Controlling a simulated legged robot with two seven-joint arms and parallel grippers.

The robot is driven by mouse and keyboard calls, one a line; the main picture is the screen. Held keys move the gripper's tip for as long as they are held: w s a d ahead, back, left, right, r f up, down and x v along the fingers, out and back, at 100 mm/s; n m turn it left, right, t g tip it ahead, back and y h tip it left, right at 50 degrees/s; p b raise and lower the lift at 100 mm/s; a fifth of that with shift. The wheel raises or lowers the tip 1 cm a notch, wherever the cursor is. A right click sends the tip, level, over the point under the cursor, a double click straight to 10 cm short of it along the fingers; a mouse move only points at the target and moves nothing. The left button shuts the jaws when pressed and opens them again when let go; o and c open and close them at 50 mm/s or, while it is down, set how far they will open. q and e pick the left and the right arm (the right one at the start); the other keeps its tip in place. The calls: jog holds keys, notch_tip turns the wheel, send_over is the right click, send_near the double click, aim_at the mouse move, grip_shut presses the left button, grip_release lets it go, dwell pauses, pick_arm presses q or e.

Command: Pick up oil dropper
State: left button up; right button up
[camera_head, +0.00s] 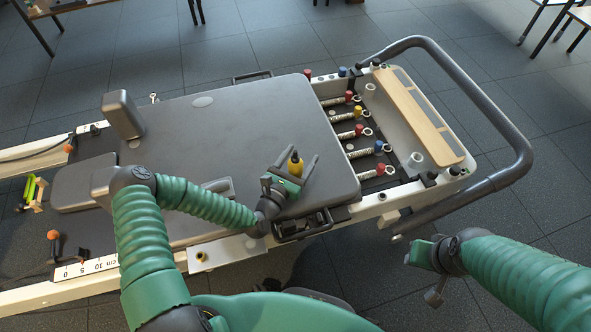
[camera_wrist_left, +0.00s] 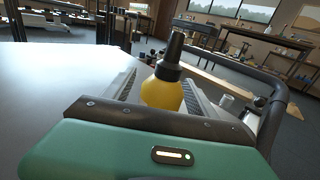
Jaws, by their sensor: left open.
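The oil dropper (camera_head: 295,164) is a small yellow bottle with a black tip. It stands upright on the dark grey carriage pad of the reformer (camera_head: 235,125). My left gripper (camera_head: 304,168) is open, low over the pad, with the dropper between its two fingers. In the left wrist view the dropper (camera_wrist_left: 163,92) shows its yellow body and black nozzle between the ridged fingers; its base is hidden behind the gripper body. I see no clear grip on it. My right gripper (camera_head: 416,255) is at the lower right, away from the dropper; its fingers are not clear.
Springs with coloured ends (camera_head: 357,132) lie right of the pad. A wooden footboard (camera_head: 418,116) and a curved grey bar (camera_head: 497,115) are at the far right. A grey shoulder block (camera_head: 123,115) stands on the left. The pad around the dropper is mostly clear.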

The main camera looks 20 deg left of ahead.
pick_arm(q)
grip_shut()
dwell(0.4)
jog(key=shift+r, duration=0.1)
